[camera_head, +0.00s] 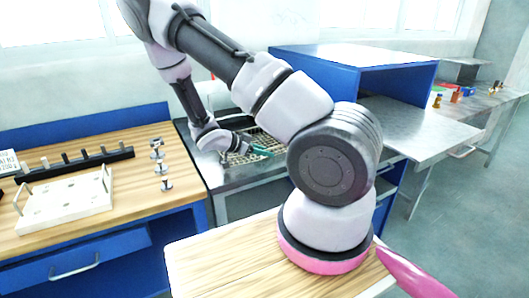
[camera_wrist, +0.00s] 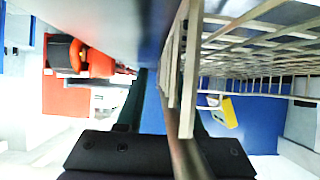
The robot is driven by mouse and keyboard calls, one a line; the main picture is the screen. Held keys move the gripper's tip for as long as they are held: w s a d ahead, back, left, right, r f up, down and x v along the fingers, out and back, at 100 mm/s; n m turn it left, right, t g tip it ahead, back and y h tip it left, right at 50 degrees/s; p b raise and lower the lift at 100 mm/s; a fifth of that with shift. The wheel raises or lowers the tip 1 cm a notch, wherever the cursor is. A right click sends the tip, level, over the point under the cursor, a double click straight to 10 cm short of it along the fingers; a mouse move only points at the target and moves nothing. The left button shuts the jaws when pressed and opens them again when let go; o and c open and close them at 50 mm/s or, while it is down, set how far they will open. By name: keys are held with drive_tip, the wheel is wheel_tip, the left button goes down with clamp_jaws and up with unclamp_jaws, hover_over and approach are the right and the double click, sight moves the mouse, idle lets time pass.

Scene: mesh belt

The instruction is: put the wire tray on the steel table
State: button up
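The wire tray (camera_head: 265,143) is a pale metal mesh tray over the grey steel-topped table (camera_head: 228,178) in the middle of the head view, partly hidden behind my arm. In the wrist view its mesh (camera_wrist: 265,40) fills the upper right, close to the camera. A gap shows between the left finger and the wires. Contact on the other side is hidden.
A wooden bench (camera_head: 135,185) at left holds a white board with handles (camera_head: 68,200), a black peg rack (camera_head: 75,163) and small metal parts. A blue cabinet (camera_head: 300,62) and steel shelf (camera_head: 425,130) stand right of the tray. A farther steel bench (camera_head: 475,108) holds small items.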

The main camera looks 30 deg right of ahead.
drive_tip(key=shift+a+r, duration=0.15)
drive_tip(key=shift+r, duration=0.1)
drive_tip(key=v, duration=1.1)
drive_tip(key=shift+a+r, duration=0.2)
drive_tip(key=shift+a, duration=0.1)
drive_tip(key=s+a+r+n+t+y, duration=0.1)
drive_tip(key=s+r+n+y, duration=0.3)
drive_tip(key=r, duration=0.7)
drive_tip(key=s+a+r+n+t+y, duration=0.1)
drive_tip(key=s+r+n+t+y, duration=0.2)
drive_tip(key=s+r, duration=0.6)
drive_tip(key=s+a+r+n+t+y, duration=0.1)
drive_tip(key=s+r+n+y, duration=0.5)
drive_tip(key=r, duration=0.7)
drive_tip(key=shift+t+y, duration=0.6)
drive_tip(key=shift+t, duration=0.3)
drive_tip(key=shift+s+d, duration=0.15)
